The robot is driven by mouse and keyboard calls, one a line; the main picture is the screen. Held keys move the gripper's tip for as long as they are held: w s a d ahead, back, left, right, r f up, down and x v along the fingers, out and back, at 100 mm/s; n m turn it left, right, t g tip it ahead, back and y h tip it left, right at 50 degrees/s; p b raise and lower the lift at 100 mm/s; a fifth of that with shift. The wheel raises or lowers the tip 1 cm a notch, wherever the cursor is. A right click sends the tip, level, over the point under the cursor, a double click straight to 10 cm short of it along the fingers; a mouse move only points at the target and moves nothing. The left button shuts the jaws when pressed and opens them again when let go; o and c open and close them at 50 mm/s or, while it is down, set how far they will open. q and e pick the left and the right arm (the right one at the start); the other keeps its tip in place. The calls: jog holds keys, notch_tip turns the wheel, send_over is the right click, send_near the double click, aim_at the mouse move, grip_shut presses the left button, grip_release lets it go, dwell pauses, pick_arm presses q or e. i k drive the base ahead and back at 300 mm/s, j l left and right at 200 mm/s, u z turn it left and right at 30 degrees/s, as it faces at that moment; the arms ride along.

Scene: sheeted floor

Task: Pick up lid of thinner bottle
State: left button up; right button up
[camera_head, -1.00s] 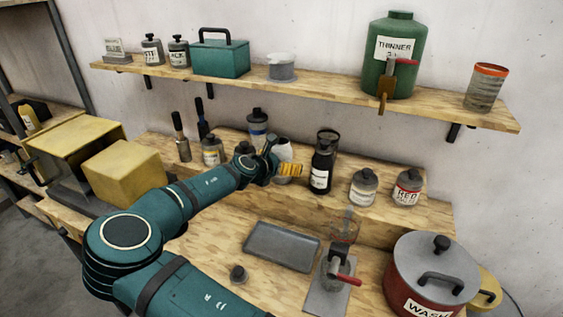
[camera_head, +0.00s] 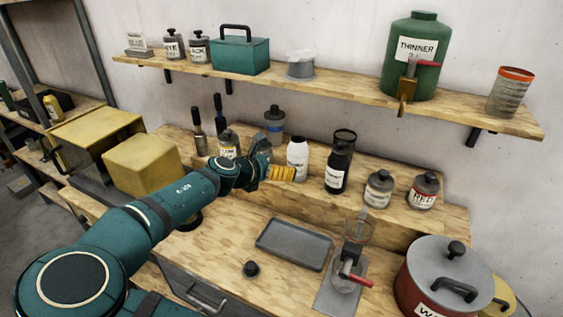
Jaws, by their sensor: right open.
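A large green container (camera_head: 410,62) labelled THINNER stands on the wall shelf, with a green cap (camera_head: 424,15) on top and a red-handled tap in front. A white bottle (camera_head: 297,160) stands on the raised bench step; its label is too small to read. A small dark lid-like piece (camera_head: 251,269) with a knob lies on the lower bench, left of the grey tray. My right gripper (camera_head: 290,174), with yellow fingers, is open just in front of and below the white bottle, above the bench. Whether it touches the bottle is unclear. My left gripper is out of view.
A dark bottle (camera_head: 339,162) and two small jars stand right of the white bottle. Yellow boxes (camera_head: 143,163) stand at left.

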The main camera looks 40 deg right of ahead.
aim_at(251, 269)
jog(key=k+j, duration=0.1)
jog(key=j, duration=0.85)
jog(key=k+j, duration=0.15)
jog(key=j, duration=0.35)
